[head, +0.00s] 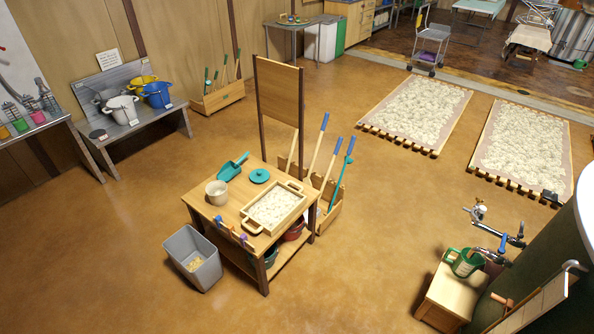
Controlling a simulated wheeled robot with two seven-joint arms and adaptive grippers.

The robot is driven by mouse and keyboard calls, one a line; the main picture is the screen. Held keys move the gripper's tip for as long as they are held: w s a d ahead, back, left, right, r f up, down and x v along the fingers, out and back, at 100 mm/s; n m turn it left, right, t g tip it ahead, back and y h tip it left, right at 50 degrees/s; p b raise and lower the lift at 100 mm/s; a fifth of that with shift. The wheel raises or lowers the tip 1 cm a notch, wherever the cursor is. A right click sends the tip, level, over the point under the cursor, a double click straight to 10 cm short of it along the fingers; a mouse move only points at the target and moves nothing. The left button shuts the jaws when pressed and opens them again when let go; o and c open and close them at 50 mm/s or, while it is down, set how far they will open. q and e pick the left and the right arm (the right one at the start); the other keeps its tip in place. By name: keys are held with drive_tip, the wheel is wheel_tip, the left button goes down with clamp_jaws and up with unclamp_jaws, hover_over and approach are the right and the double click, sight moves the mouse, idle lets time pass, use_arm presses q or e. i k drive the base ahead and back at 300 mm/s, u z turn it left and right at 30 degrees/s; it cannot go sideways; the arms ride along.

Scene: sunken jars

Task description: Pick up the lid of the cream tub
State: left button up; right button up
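A small cream tub (216,192) stands open at the left of a wooden work table in the head view. A round teal lid (260,176) with a small knob lies flat on the same table, to the right of the tub and apart from it. I cannot tell from its look whether it belongs to the tub. Neither of my grippers shows in this view.
On the wooden table (201,206) are a teal scoop (233,167) and a handled tray (297,207) of pale grains. A grey bin (192,258) stands at its left, long-handled tools at its right. Open floor (365,240) lies around it.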

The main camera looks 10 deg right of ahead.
sight(259, 176)
drive_tip(key=z, duration=0.35)
drive_tip(key=i, duration=1.35)
drive_tip(key=u, duration=0.6)
